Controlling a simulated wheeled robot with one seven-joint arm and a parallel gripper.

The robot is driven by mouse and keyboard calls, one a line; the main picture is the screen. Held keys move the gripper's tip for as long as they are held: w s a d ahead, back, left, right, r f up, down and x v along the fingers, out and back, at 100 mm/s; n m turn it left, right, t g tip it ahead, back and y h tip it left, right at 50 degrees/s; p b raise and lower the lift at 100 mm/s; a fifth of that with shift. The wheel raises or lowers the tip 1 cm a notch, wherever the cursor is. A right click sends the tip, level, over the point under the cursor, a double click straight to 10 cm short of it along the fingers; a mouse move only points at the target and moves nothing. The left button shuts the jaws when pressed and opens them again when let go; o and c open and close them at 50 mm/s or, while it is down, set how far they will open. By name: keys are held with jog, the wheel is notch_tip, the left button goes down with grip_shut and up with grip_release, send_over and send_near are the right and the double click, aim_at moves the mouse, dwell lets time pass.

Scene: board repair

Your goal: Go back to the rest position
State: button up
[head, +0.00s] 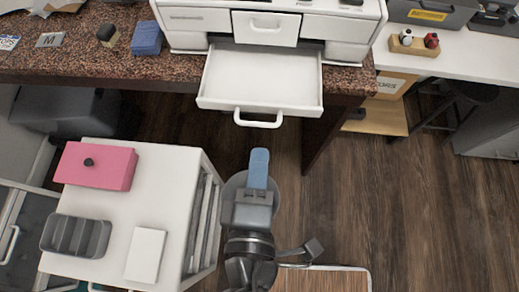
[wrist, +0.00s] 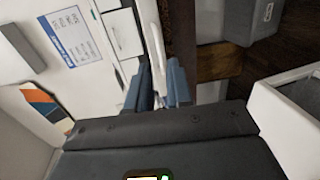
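My gripper (head: 259,160) is in front of the open white drawer (head: 262,79), over the wooden floor and apart from the drawer handle (head: 258,122). In the head view its blue fingers line up, so the gap does not show there. In the wrist view, the two blue fingers of my gripper (wrist: 160,85) stand apart with nothing visible between them. The drawer is pulled out from a white cabinet and looks empty.
A white cart (head: 116,210) at the left carries a pink box (head: 98,168), a grey tray (head: 76,236) and a white block (head: 146,254). A speckled counter (head: 75,52) lies behind. The floor (head: 420,215) at the right is mostly clear.

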dwell(0.4)
jog(key=s+d+f+m+g+y, duration=0.3)
jog(key=s+d+f+m+g, duration=0.25)
jog(key=d, duration=0.45)
jog(key=s+d+r+m+t+h, duration=0.2)
jog(key=s+d+r+m+t, duration=0.2)
jog(key=s+d+r+m, duration=0.6)
jog(key=d+m, duration=0.2)
jog(key=shift+s+d+r+t, duration=0.3)
jog(key=shift+s+r+t, duration=0.05)
